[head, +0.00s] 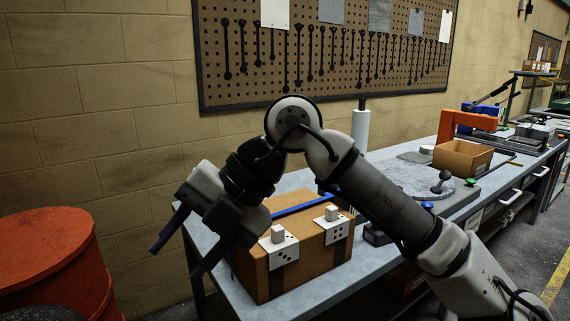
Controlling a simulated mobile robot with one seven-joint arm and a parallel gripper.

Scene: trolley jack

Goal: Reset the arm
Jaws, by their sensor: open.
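My gripper (175,257) is at the left of the head view. Its two dark fingers point down and to the left, spread apart with nothing between them. It hangs in front of the left end of the workbench, just left of the cardboard box. My arm is bent, with its elbow above the bench and its lower links at the right. No trolley jack can be made out clearly.
A cardboard box (318,262) with white plates stands on the grey workbench (300,300), close to my gripper. A red drum (50,262) is at the lower left. An open box (462,160) and an orange tool (466,122) are farther right. A pegboard (290,50) hangs behind.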

